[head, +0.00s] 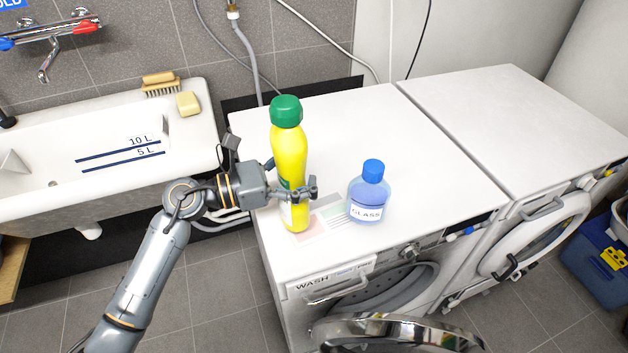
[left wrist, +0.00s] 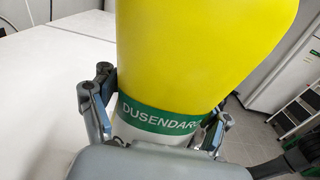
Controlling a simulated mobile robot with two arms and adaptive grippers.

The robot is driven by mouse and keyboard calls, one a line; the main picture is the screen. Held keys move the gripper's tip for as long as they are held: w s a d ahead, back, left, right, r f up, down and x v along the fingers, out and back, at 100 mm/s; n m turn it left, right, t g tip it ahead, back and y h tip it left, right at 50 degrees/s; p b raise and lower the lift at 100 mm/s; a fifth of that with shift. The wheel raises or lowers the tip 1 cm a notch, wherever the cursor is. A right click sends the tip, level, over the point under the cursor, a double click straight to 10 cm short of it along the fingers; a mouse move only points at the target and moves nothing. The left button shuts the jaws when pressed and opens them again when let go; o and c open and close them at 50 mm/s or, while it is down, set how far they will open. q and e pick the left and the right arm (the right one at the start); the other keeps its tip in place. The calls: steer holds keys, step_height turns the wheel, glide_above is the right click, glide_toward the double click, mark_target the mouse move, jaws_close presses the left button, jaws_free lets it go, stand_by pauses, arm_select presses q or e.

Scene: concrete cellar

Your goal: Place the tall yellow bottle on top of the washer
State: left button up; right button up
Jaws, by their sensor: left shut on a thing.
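The tall yellow bottle (head: 289,150) with a green cap stands upright at the front left of the washer (head: 330,125) top. Its base appears to be at or just over the white surface; I cannot tell whether it touches. My left gripper (head: 294,192) is shut on the lower part of the bottle, coming from the left. In the left wrist view the yellow bottle (left wrist: 200,60) fills the middle, with a green band and white lower part between the two fingers (left wrist: 165,112). My right gripper is not in view.
A blue bottle labelled GLASS (head: 369,195) stands right of the yellow one on the washer. The washer's round door (head: 400,335) hangs open in front. A second machine (head: 510,120) adjoins on the right. A sink (head: 190,125) with a brush and soap is at left. The washer's back is clear.

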arm_select(q)
steer(key=f, duration=0.2)
steer(key=d+f, duration=0.1)
steer(key=f, duration=0.1)
steer(key=shift+w+f, duration=0.1)
steer(key=o, duration=2)
steer(key=shift+p, duration=0.3)
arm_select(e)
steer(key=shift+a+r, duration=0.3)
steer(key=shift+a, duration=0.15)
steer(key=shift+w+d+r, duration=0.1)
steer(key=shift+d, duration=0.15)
